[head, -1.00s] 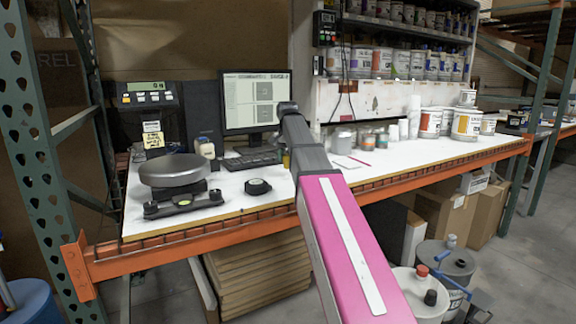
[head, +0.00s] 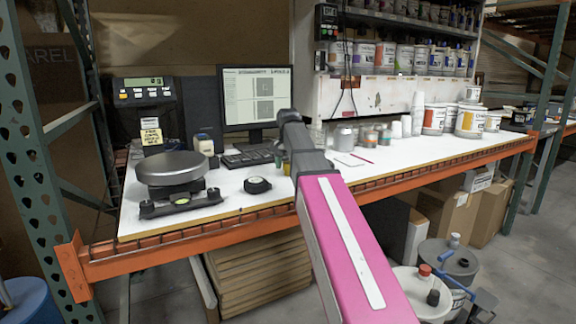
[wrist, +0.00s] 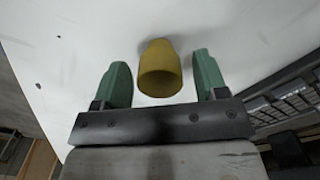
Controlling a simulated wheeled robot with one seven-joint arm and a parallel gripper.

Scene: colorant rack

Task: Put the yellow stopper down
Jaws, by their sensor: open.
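The yellow stopper (wrist: 160,72) stands on the white bench top between my two green fingers in the wrist view, with a visible gap on each side. My gripper (wrist: 161,84) is open around it and not touching it. In the head view a small bit of the yellow stopper (head: 287,169) shows beside my gripper's green finger (head: 279,158), near the keyboard. My arm hides most of it there.
The keyboard (head: 250,157) and monitor (head: 256,98) are behind and left of my gripper. A round black item (head: 257,185) and a scale (head: 172,168) stand to the left. Cups and jars (head: 345,137) stand to the right.

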